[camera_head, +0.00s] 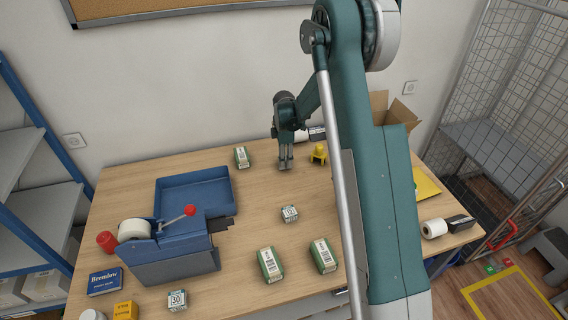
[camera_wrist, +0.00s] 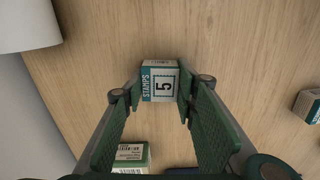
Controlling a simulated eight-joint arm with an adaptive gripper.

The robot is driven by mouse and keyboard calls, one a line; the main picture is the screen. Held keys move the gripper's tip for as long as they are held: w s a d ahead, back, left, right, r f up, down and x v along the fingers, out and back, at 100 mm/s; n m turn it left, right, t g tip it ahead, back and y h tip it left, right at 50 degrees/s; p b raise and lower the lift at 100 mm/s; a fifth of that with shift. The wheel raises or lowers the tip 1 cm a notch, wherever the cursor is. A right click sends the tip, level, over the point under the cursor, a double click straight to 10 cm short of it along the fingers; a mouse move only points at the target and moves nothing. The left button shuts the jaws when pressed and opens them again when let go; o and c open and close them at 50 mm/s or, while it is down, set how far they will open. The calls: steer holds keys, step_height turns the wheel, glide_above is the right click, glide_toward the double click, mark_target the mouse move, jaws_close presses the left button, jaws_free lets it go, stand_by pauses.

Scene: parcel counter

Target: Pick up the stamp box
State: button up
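A small white and teal stamp box (camera_wrist: 160,82) marked "STAMPS 5" stands upright on the wooden counter in the wrist view. It shows between the tips of my gripper's two green-padded fingers (camera_wrist: 160,90). The fingers are apart, with one on each side of the box and only narrow gaps beside it. In the head view my gripper (camera_head: 286,164) points down at the back middle of the counter, and I cannot make out this box there. Two other small stamp boxes stand on the counter, one in the middle (camera_head: 289,213) and one marked 30 at the front left (camera_head: 178,300).
A blue tray (camera_head: 228,172) and a tape dispenser (camera_head: 172,250) with a red handle stand at the left. Green and white packs lie at the front (camera_head: 270,264), (camera_head: 323,255) and back (camera_head: 241,157). A yellow object (camera_head: 318,153) stands right of my gripper.

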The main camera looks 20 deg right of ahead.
steer(key=shift+r, duration=0.15)
steer(key=shift+r, duration=4.85)
steer(key=shift+s, duration=0.1)
steer(key=s+a, duration=0.6)
steer(key=s, duration=0.5)
steer(key=shift+s+r+n+b, duration=0.15)
steer(key=shift+s+n+b, duration=0.25)
steer(key=shift+b, duration=0.05)
steer(key=shift+f, duration=3.15)
